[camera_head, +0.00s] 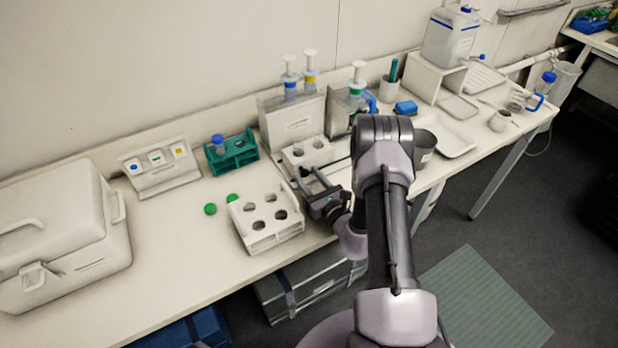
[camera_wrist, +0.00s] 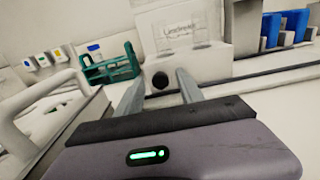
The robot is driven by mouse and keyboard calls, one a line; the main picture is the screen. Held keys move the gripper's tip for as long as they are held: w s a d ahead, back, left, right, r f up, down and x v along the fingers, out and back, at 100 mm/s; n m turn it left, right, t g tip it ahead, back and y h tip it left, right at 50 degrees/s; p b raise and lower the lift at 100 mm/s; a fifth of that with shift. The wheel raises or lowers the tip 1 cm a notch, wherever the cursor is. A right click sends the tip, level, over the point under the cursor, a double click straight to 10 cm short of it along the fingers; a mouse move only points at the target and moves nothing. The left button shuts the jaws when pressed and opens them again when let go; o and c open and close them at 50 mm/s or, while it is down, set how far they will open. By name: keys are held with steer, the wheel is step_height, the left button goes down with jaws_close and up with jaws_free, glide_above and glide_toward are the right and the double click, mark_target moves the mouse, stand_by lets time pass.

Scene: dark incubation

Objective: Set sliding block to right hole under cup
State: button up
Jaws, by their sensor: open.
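The white sliding block (camera_head: 305,158) has two round holes in its top and stands in front of the white dispenser stand (camera_head: 296,125). In the wrist view the block (camera_wrist: 205,64) shows a black round knob (camera_wrist: 160,80) on its front face. My gripper (camera_head: 309,172) is open in front of the block. In the wrist view its two fingers (camera_wrist: 160,92) point at the block, with the knob appearing between their tips; I cannot tell whether they touch it. A grey metal cup (camera_head: 425,146) stands right of my arm. No cup is clearly visible above the block's holes.
A white rack with several holes (camera_head: 272,237) stands close left of my gripper, beside two green caps (camera_head: 210,209). A green tube rack (camera_head: 233,158) is behind them. A large white box (camera_head: 62,235) fills the left end. A white tray (camera_head: 450,140) lies to the right.

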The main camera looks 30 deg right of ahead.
jaws_close()
stand_by(1.3)
